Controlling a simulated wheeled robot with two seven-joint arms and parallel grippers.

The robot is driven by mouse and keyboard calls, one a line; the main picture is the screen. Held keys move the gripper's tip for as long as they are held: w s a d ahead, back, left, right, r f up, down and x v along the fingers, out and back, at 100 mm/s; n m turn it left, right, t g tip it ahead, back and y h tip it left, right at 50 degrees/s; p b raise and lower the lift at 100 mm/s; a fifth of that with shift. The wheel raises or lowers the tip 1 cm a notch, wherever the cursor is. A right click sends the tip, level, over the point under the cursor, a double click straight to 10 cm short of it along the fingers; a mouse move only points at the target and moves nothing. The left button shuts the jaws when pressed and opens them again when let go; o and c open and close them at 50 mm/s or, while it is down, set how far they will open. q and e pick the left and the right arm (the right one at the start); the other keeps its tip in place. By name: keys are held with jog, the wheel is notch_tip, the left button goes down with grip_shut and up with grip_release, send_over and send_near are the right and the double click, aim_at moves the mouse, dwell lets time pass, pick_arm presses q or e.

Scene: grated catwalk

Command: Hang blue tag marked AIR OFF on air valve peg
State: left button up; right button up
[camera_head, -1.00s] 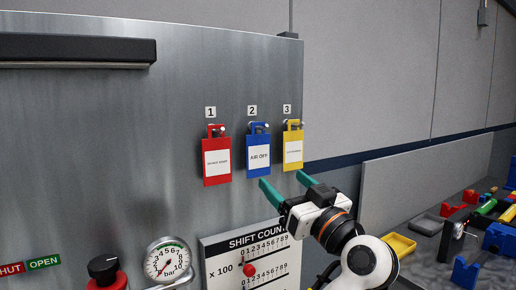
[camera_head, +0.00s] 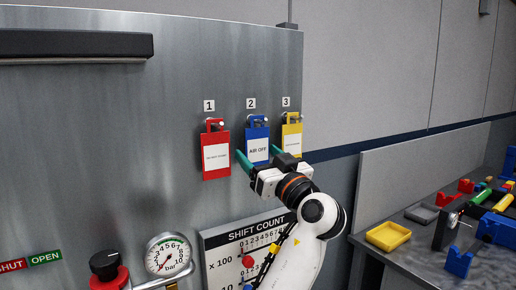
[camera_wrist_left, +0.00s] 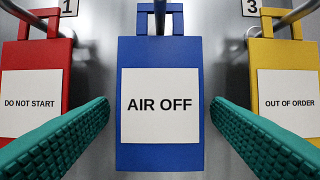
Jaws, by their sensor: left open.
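The blue tag (camera_head: 257,131) marked AIR OFF hangs by its top loop on a peg under number 2 on the metal panel. In the left wrist view the blue tag (camera_wrist_left: 160,158) is upright and centred. My left gripper (camera_head: 258,155) is open at the tag's lower part, with one green finger on each side. The left wrist view shows gaps between both fingers (camera_wrist_left: 160,107) and the tag's edges. I cannot make out an air valve peg. My right gripper is out of view.
A red tag (camera_head: 215,160) marked DO NOT START and a yellow tag (camera_head: 292,136) marked OUT OF ORDER hang close on either side. Below are a gauge (camera_head: 168,254), a black-and-red knob (camera_head: 105,264) and a shift count board (camera_head: 222,262). A cluttered bench stands right.

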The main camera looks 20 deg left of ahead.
pick_arm(q)
jog(key=c, duration=0.8)
jog(key=shift+r, duration=0.35)
jog(key=shift+s+d+b, duration=0.15)
jog(key=shift+d+b, duration=0.05)
jog(key=shift+b, duration=0.1)
jog(key=shift+s+d+b, duration=0.35)
jog(key=shift+d, duration=0.1)
jog(key=shift+s+d+r, duration=0.1)
jog(key=shift+s+d, duration=0.05)
jog(key=shift+d, duration=0.05)
jog(key=shift+s+d+r, duration=0.4)
jog(key=shift+s+d, duration=0.1)
jog(key=shift+d, duration=0.15)
jog(key=shift+s+d, duration=0.15)
dwell(0.5)
